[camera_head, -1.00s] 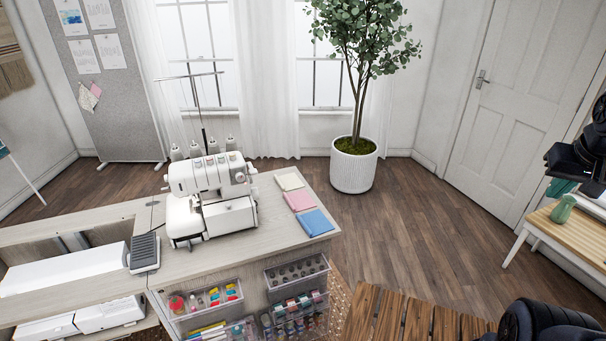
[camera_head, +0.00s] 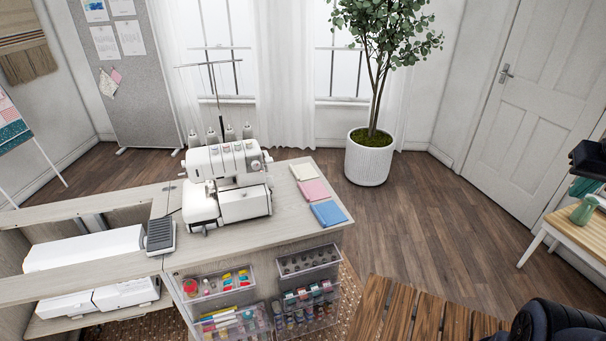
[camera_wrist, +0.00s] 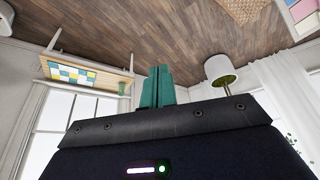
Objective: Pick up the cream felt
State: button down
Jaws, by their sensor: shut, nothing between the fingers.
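The cream felt (camera_head: 304,171) lies flat on the right end of the sewing cabinet top (camera_head: 262,232). It is the farthest of three folded felts in a row, behind a pink one (camera_head: 314,190) and a blue one (camera_head: 328,213). My gripper shows in the wrist view as two teal fingers (camera_wrist: 158,86) pressed together, with nothing between them. In the head view a bit of teal (camera_head: 584,187) shows at the right edge, far from the felts.
A white serger (camera_head: 228,185) and a dark foot pedal (camera_head: 160,236) stand left of the felts. Clear drawers (camera_head: 307,262) hang on the cabinet front. A potted tree (camera_head: 369,160) stands behind right. A slatted wooden surface (camera_head: 410,315) is in front. Open floor (camera_head: 440,215) lies to the right.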

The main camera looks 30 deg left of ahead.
jog(key=c, duration=1.4)
grip_release()
